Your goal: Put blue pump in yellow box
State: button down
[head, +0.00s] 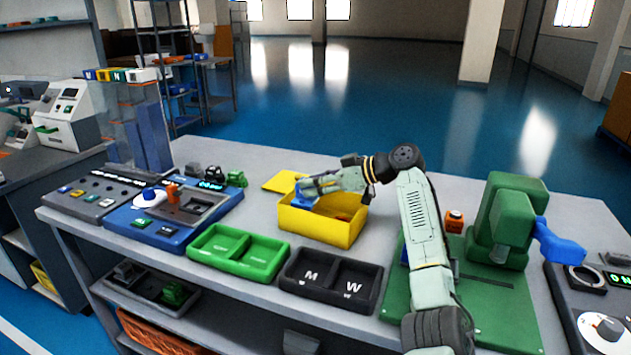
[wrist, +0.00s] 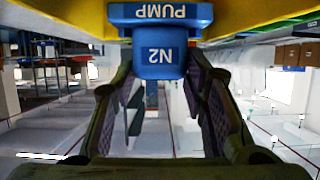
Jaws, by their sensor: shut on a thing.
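The yellow box (head: 318,229) stands near the middle of the bench. Its yellow lid or flap (head: 281,181) shows at its back left. My gripper (head: 310,188) is over the left part of the box opening, pointing left. It is shut on the blue pump (head: 302,202), which is at the opening's left end. In the wrist view the pump (wrist: 155,58) sits between the fingertips (wrist: 158,75), with "PUMP" and "N2" on its faces. A yellow surface shows beside it. I cannot tell whether the pump touches the box floor.
A green two-part tray (head: 237,252) and a black tray marked M and W (head: 331,281) lie in front of the box. A blue device (head: 172,215) stands left. A green machine (head: 507,222) stands right. An orange item (head: 345,216) shows inside the box.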

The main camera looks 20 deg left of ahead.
jog(key=shift+f, duration=0.1)
jog(key=c, duration=1)
grip_release()
jog(key=shift+o, duration=0.2)
jog(key=shift+r, duration=0.35)
jog(key=b+v, duration=0.2)
jog(key=v, duration=1)
jog(key=shift+r, duration=0.2)
jog(key=shift+s, duration=0.1)
